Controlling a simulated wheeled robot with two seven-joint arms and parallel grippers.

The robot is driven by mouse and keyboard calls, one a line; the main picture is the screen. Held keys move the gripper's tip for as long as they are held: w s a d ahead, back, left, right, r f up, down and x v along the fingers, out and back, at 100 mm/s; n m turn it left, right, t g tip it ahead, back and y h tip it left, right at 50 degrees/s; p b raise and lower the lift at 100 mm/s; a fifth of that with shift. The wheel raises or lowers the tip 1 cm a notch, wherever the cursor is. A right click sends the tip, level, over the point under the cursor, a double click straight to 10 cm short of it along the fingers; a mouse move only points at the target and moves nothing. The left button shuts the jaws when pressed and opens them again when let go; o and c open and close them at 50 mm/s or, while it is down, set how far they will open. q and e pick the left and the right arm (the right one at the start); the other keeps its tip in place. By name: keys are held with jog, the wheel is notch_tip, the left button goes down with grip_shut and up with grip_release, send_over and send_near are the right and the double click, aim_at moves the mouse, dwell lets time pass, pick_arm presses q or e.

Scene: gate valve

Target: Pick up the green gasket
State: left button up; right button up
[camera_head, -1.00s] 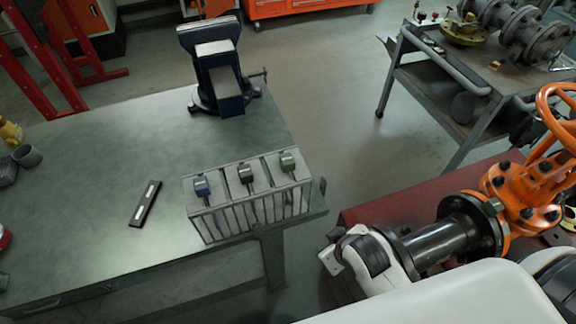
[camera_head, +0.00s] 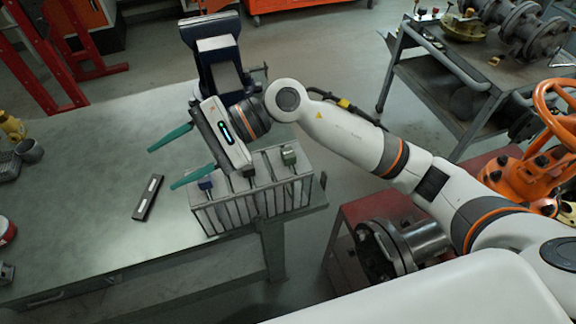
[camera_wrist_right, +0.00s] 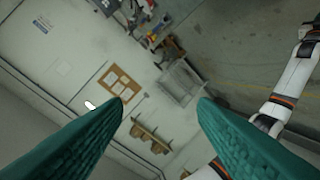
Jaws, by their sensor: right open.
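I cannot make out a green gasket in either view. My right gripper (camera_head: 162,168) reaches over the workbench from the right, with its two teal fingers spread apart and nothing between them. It hangs above the left part of the wire rack, beside the vise. My left gripper is not in view.
The wire rack (camera_head: 237,213) holds small-headed tools, one blue (camera_head: 205,184) and one grey-green (camera_head: 289,156). A dark vise (camera_head: 222,68) stands behind it. A black bar (camera_head: 148,198) lies on the workbench (camera_head: 90,220). An orange valve (camera_head: 530,178) stands right.

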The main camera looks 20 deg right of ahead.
jog(key=w+d+f+n+h, duration=0.2)
jog(key=d+f+n+h, duration=0.2)
jog(key=h, duration=0.1)
jog(key=n+t+h, duration=0.2)
jog(key=n+h, duration=0.2)
jog(key=h, duration=0.6)
send_over(288, 152)
jog(key=f, duration=0.1)
jog(key=f+p, duration=0.2)
jog(key=f, duration=0.4)
jog(key=shift+s+p, duration=0.2)
jog(key=shift+p, duration=0.2)
notch_tip(288, 152, down, 5)
jog(key=p, duration=0.3)
jog(key=shift+w+r, duration=0.1)
jog(key=shift+f, duration=0.5)
grip_shut()
